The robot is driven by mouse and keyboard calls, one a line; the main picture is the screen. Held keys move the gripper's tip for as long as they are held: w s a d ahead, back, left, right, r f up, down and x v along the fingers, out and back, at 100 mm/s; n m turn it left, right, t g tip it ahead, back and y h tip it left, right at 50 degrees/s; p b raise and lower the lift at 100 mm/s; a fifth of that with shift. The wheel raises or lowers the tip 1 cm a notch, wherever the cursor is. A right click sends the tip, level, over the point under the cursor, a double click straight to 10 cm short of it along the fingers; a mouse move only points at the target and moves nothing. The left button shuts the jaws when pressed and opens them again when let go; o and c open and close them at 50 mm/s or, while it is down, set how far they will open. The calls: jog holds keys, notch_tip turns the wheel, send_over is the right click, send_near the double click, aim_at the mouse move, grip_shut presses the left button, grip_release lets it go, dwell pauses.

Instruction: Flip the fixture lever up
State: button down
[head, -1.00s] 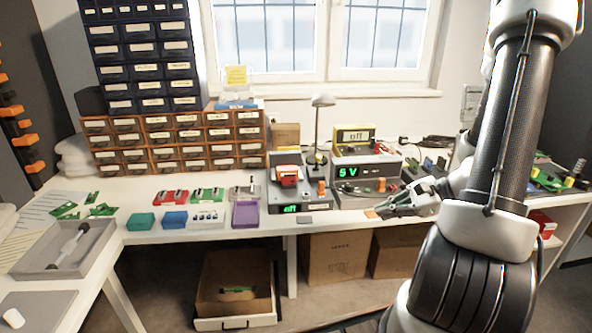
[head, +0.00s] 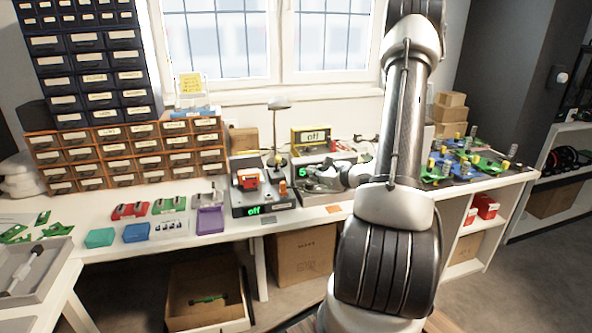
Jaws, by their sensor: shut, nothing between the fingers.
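The test fixture (head: 262,208) is a dark grey box on the bench with a green "off" display on its front. A red part (head: 247,180) sits on its top left. A small orange knob (head: 283,188), which looks like the lever's end, stands at its right side; its exact angle is too small to tell. My gripper (head: 313,182) is shut and empty. It is to the right of the fixture, apart from the knob in the picture, with its fingers pointing left. It partly hides the unit with a green digit display behind it.
A yellow meter (head: 311,137) reading "off" and a lamp (head: 278,104) stand behind. A purple bin (head: 210,220) and small coloured trays lie left of the fixture. Green boards (head: 487,162) cover the right bench. An orange card (head: 333,209) lies near the front edge.

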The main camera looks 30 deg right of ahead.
send_near(277, 164)
notch_tip(277, 164, down, 5)
jog(key=w+d, duration=0.2)
jog(key=w+r, duration=0.1)
jog(key=w+a, duration=0.1)
jog(key=shift+w+r, duration=0.25)
jog(key=shift+r, duration=0.15)
jog(key=shift+w+a+r, duration=0.1)
jog(key=shift+w+r, duration=0.05)
jog(key=shift+w, duration=0.1)
jog(key=shift+r, duration=0.15)
